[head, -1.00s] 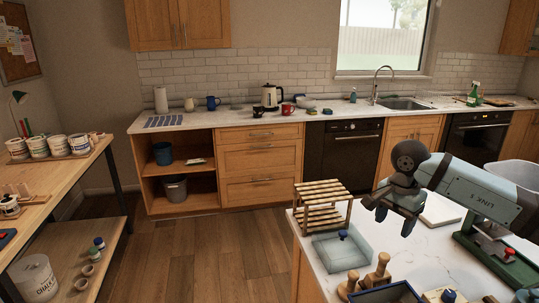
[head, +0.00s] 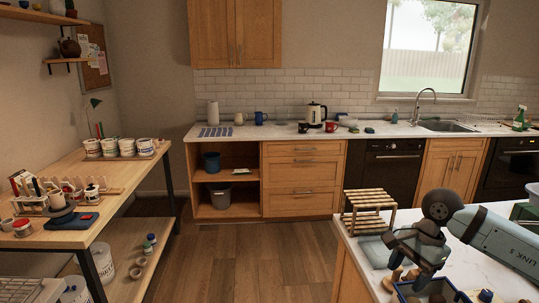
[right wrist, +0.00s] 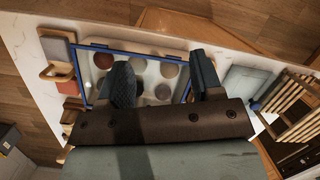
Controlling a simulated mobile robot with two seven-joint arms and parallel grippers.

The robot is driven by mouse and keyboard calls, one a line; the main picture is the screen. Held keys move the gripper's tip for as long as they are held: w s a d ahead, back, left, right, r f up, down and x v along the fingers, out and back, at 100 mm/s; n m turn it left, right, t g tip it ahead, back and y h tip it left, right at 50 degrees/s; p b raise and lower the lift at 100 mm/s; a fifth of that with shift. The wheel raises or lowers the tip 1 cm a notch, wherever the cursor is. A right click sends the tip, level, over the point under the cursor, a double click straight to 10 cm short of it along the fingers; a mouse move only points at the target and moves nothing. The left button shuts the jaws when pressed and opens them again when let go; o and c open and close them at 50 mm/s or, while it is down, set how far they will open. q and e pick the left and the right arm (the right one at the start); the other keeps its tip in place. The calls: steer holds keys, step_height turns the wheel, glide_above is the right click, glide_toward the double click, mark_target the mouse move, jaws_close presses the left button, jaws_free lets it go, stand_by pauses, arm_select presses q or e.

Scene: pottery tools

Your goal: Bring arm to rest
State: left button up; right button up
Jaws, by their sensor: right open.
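My right gripper (head: 408,252) hangs at the end of my teal arm, over the island counter (head: 455,262) at the lower right of the head view. It is open. In the right wrist view, its two dark fingers (right wrist: 160,80) stand apart with nothing held between them. Below them is a blue-framed tray (right wrist: 91,46) with several round coloured pieces, partly hidden by the fingers. My left gripper is not in view.
A slatted wooden rack (head: 368,200) stands on the island just left of my right gripper; it also shows in the right wrist view (right wrist: 292,108). Wooden tools (right wrist: 58,73) lie beside the tray. A workbench (head: 115,180) with pots stands left. The floor (head: 255,262) between is clear.

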steer(key=s+a+f+m+t+y+p, duration=0.1)
steer(key=s+a+m+t+y+p, duration=0.2)
steer(key=a+m+y, duration=0.7)
steer(key=s+a+f+m+t+y+p, duration=0.1)
steer(key=s+a+m+t+y, duration=0.2)
steer(key=s+a+m+y, duration=0.55)
arm_select(q)
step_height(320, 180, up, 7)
steer(key=p, duration=0.3)
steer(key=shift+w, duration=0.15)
arm_select(e)
steer(key=s+d+f+n+t+h, duration=0.1)
steer(key=s+d+f+n+h, duration=0.2)
steer(key=f+n+h, duration=0.3)
steer(key=s+d+f+n+t+h, duration=0.2)
steer(key=s+f+n+h, duration=0.4)
steer(key=n, duration=1.1)
steer(key=s+d+f+n+t+h, duration=0.2)
steer(key=f+n+h, duration=0.4)
steer(key=f+n, duration=0.4)
steer(key=shift+s+d+n, duration=0.65)
steer(key=shift+s+d, duration=0.15)
steer(key=shift+s, duration=0.4)
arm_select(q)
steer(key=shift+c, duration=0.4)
arm_select(e)
steer(key=shift+h, duration=0.25)
steer(key=shift+c, duration=0.4)
